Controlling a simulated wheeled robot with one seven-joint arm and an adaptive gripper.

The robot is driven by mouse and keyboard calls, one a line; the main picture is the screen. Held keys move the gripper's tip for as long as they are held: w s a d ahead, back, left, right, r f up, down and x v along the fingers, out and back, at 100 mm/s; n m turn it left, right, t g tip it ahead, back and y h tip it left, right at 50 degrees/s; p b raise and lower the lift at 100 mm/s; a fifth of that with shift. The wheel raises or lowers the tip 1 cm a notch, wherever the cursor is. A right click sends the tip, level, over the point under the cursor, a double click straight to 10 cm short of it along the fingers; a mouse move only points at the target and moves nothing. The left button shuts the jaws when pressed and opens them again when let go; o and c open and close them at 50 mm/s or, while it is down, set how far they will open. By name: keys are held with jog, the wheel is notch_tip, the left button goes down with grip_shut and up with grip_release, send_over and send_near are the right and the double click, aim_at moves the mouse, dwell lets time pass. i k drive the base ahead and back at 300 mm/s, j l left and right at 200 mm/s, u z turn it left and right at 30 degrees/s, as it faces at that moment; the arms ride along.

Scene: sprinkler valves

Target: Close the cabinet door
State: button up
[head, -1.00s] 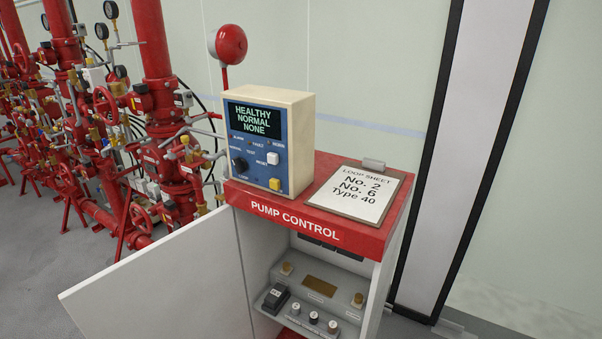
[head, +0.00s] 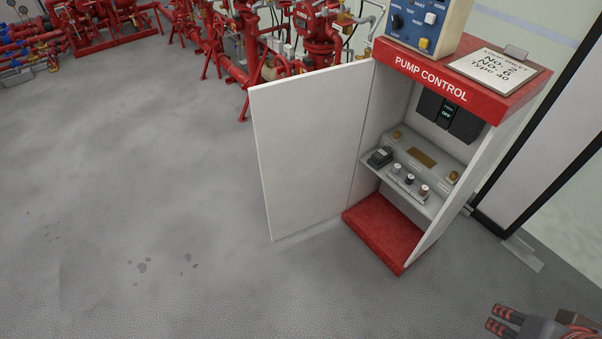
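The pump control cabinet (head: 437,77) has a red top and red base with white sides. Its white door (head: 312,150) stands wide open, swung out to the left from the cabinet's left side. The inside shows a grey shelf with knobs and a black switch block. My gripper (head: 498,321) is at the lower right corner, to the right of the cabinet and apart from the door. Its two dark fingers with red marks lie close together, and I cannot tell whether they are fully shut. Nothing shows between them.
A control box (head: 422,22) and a clipboard sheet (head: 492,66) sit on the cabinet top. Red pipes and valves (head: 318,38) stand behind the door. Grey floor (head: 150,200) in front and to the left is clear. A pale wall is at the right.

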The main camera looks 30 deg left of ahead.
aim_at(307, 127)
jog(key=k+j+z, duration=0.1)
jog(key=z, duration=0.3)
jog(key=k+z, duration=0.1)
jog(key=z, duration=0.25)
jog(key=k+z, duration=0.15)
jog(key=z, duration=0.25)
jog(key=k+j, duration=0.1)
jog(key=j, duration=0.55)
jog(key=k+j, duration=0.1)
jog(key=j, duration=0.55)
jog(key=k+j, duration=0.1)
jog(key=j, duration=0.55)
jog(key=k+j, duration=0.1)
jog(key=j, duration=1.25)
jog(key=k+j, duration=0.15)
jog(key=j, duration=0.5)
jog(key=k+j, duration=0.1)
jog(key=j, duration=0.55)
jog(key=k+j, duration=0.1)
jog(key=j, duration=0.55)
jog(key=k+j+u, duration=0.3)
jog(key=u, duration=0.15)
jog(key=k, duration=0.1)
